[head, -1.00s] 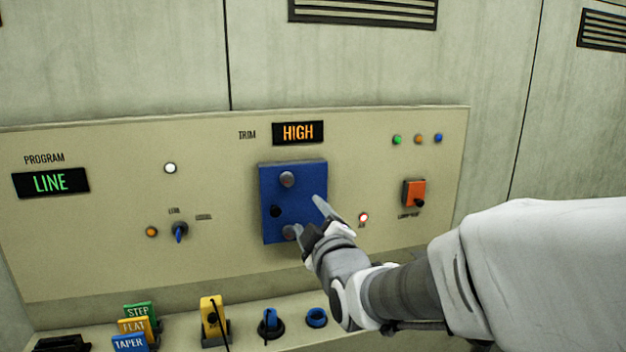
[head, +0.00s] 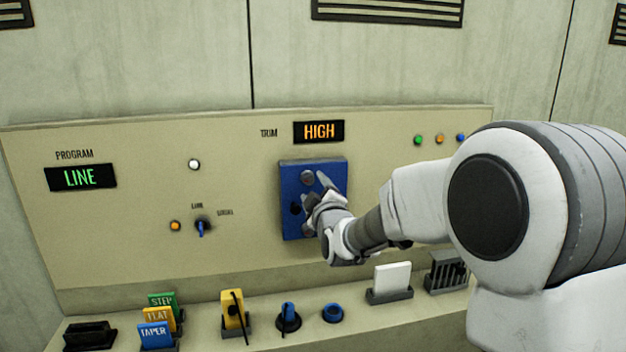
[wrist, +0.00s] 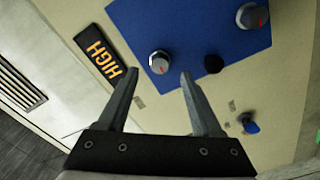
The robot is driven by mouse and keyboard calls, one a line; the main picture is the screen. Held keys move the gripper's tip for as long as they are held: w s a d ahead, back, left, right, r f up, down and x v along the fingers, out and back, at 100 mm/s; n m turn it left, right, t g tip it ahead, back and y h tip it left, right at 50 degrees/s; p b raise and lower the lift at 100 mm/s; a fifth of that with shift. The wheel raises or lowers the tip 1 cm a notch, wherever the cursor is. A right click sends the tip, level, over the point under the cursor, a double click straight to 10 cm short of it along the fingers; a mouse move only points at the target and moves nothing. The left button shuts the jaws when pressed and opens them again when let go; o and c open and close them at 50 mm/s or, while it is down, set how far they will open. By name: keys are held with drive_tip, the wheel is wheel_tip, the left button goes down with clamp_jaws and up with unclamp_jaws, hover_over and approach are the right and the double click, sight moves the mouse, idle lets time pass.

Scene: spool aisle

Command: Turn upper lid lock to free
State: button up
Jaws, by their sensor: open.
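The blue lid (head: 291,225) is on the sloped panel under the HIGH display. Its upper lock (head: 307,177) is a round grey knob near the top edge. The lower lock (wrist: 253,16) is a similar knob, hidden behind my gripper in the head view. A black knob (head: 296,208) sits between them.
The HIGH display (head: 319,132) is above the lid. A blue selector (head: 202,226) and an amber lamp (head: 175,226) are left. The ledge below holds coloured tags (head: 155,334), a yellow piece (head: 232,310) and a white card (head: 392,276). My arm covers the panel's right part.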

sight(309, 181)
drive_tip(key=shift+p+x, duration=0.35)
drive_tip(key=shift+x, duration=1.7)
clamp_jaws()
